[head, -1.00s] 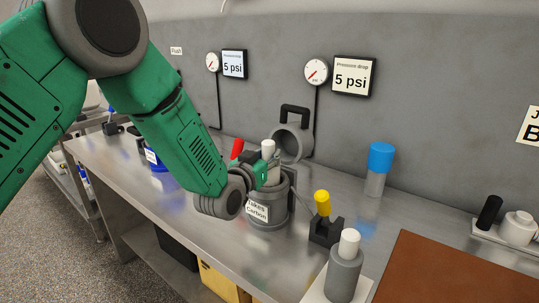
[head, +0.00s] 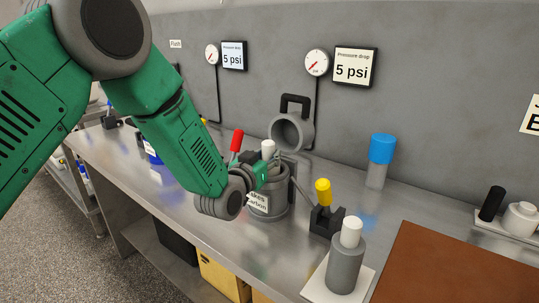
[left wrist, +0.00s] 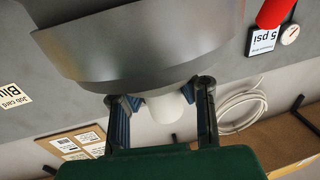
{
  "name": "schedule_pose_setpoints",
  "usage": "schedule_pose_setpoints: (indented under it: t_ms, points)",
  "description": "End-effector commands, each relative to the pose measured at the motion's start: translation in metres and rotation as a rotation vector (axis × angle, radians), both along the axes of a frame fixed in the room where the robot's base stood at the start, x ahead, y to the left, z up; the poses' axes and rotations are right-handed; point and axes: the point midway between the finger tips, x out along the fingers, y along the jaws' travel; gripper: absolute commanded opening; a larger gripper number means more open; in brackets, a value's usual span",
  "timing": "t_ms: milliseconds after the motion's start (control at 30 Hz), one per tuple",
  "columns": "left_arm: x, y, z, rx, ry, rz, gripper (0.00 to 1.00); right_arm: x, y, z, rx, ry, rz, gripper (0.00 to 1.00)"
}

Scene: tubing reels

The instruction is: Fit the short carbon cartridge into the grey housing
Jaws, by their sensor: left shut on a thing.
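The grey housing (head: 268,208), labelled as taking carbon, stands on the metal bench with its ring-shaped lid (head: 288,133) swung up behind it. My left gripper (head: 262,172) is at the housing's top, shut on a white-topped cartridge (head: 268,147). The cartridge stands upright over the opening; its lower part is hidden by the gripper and rim, so I cannot tell how deep it sits. In the left wrist view the white end (left wrist: 170,107) shows between the two fingers (left wrist: 163,112), close to the large grey curved wall (left wrist: 150,50). My right gripper is not in view.
A white-capped grey cylinder (head: 346,262) stands on a white pad at the front. A yellow-topped piece (head: 323,192) in a black holder and a blue-capped clear cylinder (head: 380,160) are to the right. A red handle (head: 236,140) rises left of the lid. A brown mat (head: 450,270) is clear.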

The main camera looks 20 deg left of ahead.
Motion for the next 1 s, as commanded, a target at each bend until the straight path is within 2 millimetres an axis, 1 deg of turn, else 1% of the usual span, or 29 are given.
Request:
schedule_pose_setpoints:
  t_ms: [1000]
  points:
    - [0.000,0.000,-0.029,0.000,0.000,0.000,0.00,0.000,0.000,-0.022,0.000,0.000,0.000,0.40]
